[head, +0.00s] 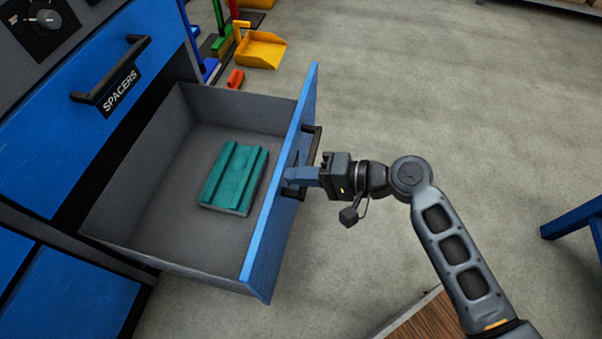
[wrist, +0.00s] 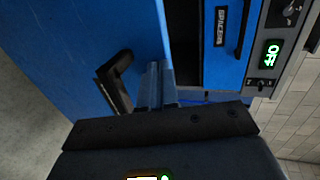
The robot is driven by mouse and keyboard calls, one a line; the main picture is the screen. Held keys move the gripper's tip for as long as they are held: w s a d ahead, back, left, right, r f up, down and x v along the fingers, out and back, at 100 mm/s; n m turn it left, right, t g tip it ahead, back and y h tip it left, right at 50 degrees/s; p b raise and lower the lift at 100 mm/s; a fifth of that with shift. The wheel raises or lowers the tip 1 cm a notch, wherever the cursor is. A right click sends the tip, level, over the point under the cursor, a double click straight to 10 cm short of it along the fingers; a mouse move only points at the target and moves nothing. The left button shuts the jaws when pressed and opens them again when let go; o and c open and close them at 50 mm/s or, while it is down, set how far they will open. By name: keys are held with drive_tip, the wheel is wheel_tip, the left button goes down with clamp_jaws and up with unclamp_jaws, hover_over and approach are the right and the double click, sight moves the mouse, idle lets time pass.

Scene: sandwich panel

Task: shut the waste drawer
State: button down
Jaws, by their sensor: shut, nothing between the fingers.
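The open drawer (head: 180,245) is pulled well out of the blue cabinet in the head view. Its blue front panel (head: 262,255) faces right and has a black bar handle (head: 313,150). The panel's label is not readable, so I cannot confirm it is the waste drawer. A teal grooved block (head: 234,177) lies inside on the grey floor. My gripper (head: 288,176) is shut and empty, its fingertips at the outer face of the panel beside the handle. In the wrist view the fingers (wrist: 156,85) point at the blue panel (wrist: 80,45), right of the handle (wrist: 116,80); contact is unclear.
A closed drawer labelled SPACERS (head: 120,90) with a black handle is above left. A yellow dustpan (head: 260,50) and a small orange item (head: 235,79) are on the floor behind. A blue bench leg (head: 572,220) stands right. The concrete floor between is clear.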

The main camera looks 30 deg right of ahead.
drive_tip(key=w+a+b, duration=0.3)
drive_tip(key=w+a, duration=2.4)
drive_tip(key=shift+w+a+r, duration=0.15)
drive_tip(key=shift+w+a, duration=0.05)
drive_tip(key=f+p+v, duration=0.1)
drive_tip(key=p+v, duration=0.3)
drive_tip(key=v, duration=1)
drive_tip(key=shift+s+d+f, duration=0.2)
drive_tip(key=shift+d, duration=0.05)
